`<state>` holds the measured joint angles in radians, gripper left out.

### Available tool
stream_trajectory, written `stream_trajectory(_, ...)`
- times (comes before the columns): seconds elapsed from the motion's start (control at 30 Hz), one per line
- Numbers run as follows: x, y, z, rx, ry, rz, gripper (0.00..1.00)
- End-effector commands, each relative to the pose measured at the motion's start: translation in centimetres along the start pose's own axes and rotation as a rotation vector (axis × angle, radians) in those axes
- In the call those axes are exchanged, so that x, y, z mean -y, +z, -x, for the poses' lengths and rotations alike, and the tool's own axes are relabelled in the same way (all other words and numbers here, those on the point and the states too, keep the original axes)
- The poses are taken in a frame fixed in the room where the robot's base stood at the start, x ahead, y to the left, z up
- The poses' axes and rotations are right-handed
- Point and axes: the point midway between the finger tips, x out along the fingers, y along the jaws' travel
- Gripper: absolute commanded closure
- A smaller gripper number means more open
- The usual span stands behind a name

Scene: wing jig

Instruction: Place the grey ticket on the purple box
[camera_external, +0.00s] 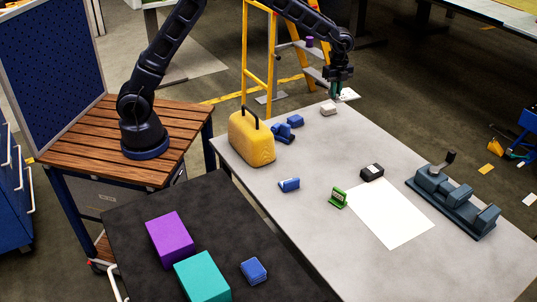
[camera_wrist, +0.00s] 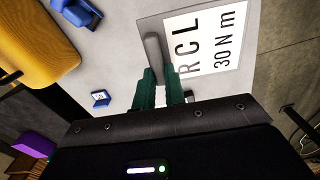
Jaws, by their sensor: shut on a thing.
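The grey ticket (camera_external: 348,95) is a flat pale card, held above the far end of the grey table. In the wrist view the ticket (camera_wrist: 237,50) shows dark lettering reading "30 N m" and a raised grey bar (camera_wrist: 154,50) at its edge. My gripper (camera_external: 337,93) is shut on the ticket; its green fingertips (camera_wrist: 160,84) reach the grey bar. The purple box (camera_external: 170,238) sits on the dark table at the lower left, far from my gripper. A purple shape, likely this box (camera_wrist: 32,144), shows at the wrist view's lower left.
A teal box (camera_external: 203,279) stands beside the purple box, with a small blue box (camera_external: 254,270) to its right. A yellow case (camera_external: 251,139) with a black handle stands on the grey table (camera_external: 330,240). A yellow ladder (camera_external: 272,50) stands behind.

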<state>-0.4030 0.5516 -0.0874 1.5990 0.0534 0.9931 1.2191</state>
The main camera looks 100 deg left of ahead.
Motion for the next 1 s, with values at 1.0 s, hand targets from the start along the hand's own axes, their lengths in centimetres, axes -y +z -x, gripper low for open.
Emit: stream_trajectory(1.0, -31.2, -28.5, 7.5, -0.017, 0.008, -0.638, 1.00)
